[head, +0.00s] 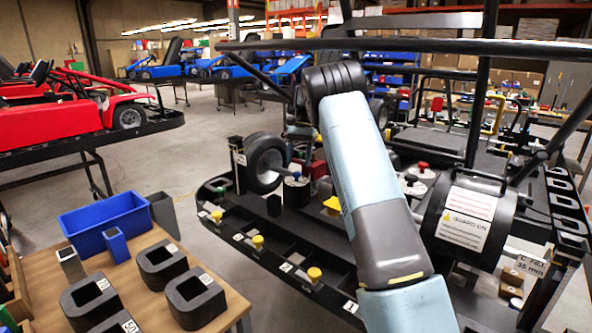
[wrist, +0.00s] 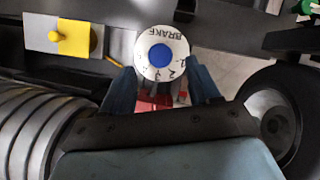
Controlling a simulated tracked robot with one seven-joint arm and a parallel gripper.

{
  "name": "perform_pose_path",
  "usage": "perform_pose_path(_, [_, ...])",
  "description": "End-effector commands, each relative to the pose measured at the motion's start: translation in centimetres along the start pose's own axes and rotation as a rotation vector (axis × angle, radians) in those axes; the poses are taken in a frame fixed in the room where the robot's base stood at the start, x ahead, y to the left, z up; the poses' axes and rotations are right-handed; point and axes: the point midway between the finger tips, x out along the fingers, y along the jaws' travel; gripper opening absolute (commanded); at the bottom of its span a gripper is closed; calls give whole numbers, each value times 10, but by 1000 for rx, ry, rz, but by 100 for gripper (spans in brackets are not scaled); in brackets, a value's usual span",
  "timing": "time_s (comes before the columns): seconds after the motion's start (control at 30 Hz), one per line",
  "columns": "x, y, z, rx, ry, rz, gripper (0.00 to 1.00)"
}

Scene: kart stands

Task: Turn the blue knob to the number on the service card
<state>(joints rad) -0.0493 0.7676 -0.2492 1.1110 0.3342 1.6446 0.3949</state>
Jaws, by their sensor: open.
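The blue knob (wrist: 160,55) is a round blue centre on a white dial (wrist: 160,35) marked BRAKE, with several small digits along its near edge. My gripper (wrist: 162,78) is open, with one dark blue finger on each side of the dial's near part. I cannot tell whether the fingers touch it. In the head view, a white dial (head: 296,181) stands on the kart frame beside a small wheel, near the end of my arm. A white printed card (head: 467,207) with a yellow warning label is on the black drum at right; its small text is unreadable.
A black wheel (wrist: 275,115) stands close at right in the wrist view, and a yellow knob (wrist: 74,36) is at left. The kart frame (head: 260,262) carries several yellow knobs. A wooden table (head: 150,290) with a blue bin (head: 105,222) stands at left.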

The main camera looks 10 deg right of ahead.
Motion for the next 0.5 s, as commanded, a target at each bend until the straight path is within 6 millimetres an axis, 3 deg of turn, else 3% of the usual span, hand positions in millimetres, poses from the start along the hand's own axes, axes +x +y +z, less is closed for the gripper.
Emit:
perform_pose_path(0.2, [30, 0, 0, 1, -2, 2, 61])
perform_pose_path(0.5, [42, 0, 0, 0, 0, 1, 61])
